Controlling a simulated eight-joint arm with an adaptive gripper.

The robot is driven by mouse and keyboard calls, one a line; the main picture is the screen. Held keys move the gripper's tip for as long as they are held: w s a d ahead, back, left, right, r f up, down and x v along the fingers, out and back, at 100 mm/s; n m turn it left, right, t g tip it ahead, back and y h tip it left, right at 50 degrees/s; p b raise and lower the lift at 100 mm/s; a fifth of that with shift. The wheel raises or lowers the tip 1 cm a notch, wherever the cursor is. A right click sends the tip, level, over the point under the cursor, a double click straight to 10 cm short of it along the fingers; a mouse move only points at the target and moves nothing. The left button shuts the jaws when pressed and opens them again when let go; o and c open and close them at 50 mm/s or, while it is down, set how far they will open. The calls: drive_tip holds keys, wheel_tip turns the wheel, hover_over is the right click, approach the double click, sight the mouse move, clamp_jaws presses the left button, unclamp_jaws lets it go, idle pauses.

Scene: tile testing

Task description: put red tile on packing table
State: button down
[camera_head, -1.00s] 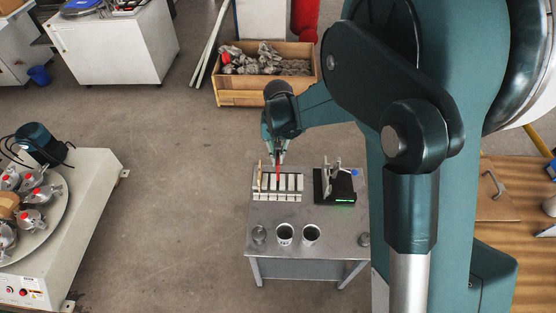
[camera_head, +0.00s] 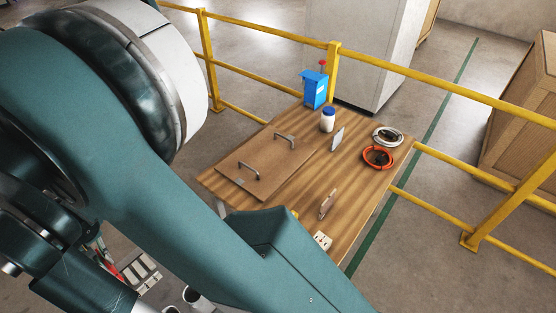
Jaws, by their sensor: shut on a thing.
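The red tile (camera_head: 115,272) shows only as a small red strip at the lower left. My gripper (camera_head: 108,262) is shut on it, just left of the tile rack (camera_head: 140,272). My own arm hides much of the gripper and the rack's surroundings, so whether the tile is clear of the rack cannot be told. A wooden table (camera_head: 302,187), which looks like the packing table, stands in the middle of the view, well to the right of my gripper.
On the wooden table are a handled board (camera_head: 262,160), a white bottle with a blue cap (camera_head: 328,121), a grey upright plate (camera_head: 337,139), a tan piece (camera_head: 328,204) and coiled rings (camera_head: 378,157). A yellow railing (camera_head: 430,85) runs behind. The table's middle is bare.

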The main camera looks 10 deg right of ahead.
drive_tip(key=shift+r, duration=0.15)
wheel_tip(320, 180, up, 14)
drive_tip(key=w+d+m+p, duration=0.1)
drive_tip(key=w+d+m, duration=0.7)
drive_tip(key=w+d, duration=2.55)
drive_tip(key=w+d+m+p, duration=0.1)
drive_tip(key=w+d+m, duration=0.2)
drive_tip(key=d, duration=1.2)
drive_tip(key=w+d+m, duration=0.2)
drive_tip(key=w+d, duration=0.1)
drive_tip(key=d, duration=1.3)
drive_tip(key=s+d+m, duration=0.3)
drive_tip(key=d+m, duration=0.2)
drive_tip(key=d, duration=2.2)
drive_tip(key=shift+w+a+f+p, duration=0.15)
drive_tip(key=shift+f+p, duration=0.3)
drive_tip(key=shift+f, duration=1.95)
